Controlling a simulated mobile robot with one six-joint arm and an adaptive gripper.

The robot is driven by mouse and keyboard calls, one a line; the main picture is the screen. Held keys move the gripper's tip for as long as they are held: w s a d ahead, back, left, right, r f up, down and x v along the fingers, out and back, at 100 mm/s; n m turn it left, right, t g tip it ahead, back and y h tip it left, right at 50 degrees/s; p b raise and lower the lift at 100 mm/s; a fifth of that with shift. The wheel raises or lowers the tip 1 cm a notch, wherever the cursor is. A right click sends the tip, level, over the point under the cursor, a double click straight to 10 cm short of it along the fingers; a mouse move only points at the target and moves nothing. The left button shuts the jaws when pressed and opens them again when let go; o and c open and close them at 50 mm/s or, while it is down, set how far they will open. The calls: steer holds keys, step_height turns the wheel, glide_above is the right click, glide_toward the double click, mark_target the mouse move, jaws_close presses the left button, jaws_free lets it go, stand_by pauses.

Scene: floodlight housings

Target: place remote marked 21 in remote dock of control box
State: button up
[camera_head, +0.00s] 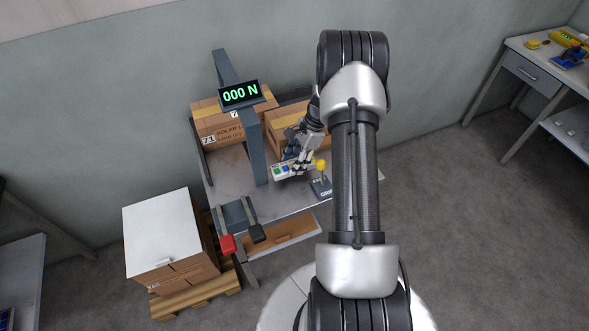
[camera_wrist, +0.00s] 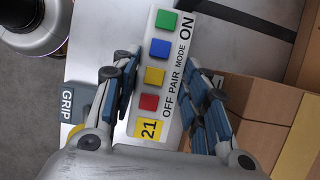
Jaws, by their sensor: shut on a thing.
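The remote marked 21 (camera_wrist: 154,75) is a white bar with green, blue, yellow and red buttons, lettered ON, MODE, PAIR and OFF, with a yellow 21 label at its near end. My gripper (camera_wrist: 166,80) is shut on it, fingers along both long sides. In the head view the remote (camera_head: 281,171) shows partly below my gripper (camera_head: 297,163), over the grey table. A grey base lettered GRIP (camera_head: 321,188), with a yellow-knobbed lever, stands just right of the remote. I cannot make out a control box or a remote dock for certain.
A post with a 000 N display (camera_head: 240,94) rises left of my gripper. Cardboard boxes (camera_head: 222,124) stand behind it. A white-topped carton (camera_head: 163,230) sits on a pallet. A workbench (camera_head: 533,72) stands far right.

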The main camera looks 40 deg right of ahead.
steer(key=shift+f+b, duration=0.5)
steer(key=shift+f, duration=1.15)
steer(key=shift+f, duration=0.15)
steer(key=o, duration=0.8)
steer(key=shift+o, duration=0.2)
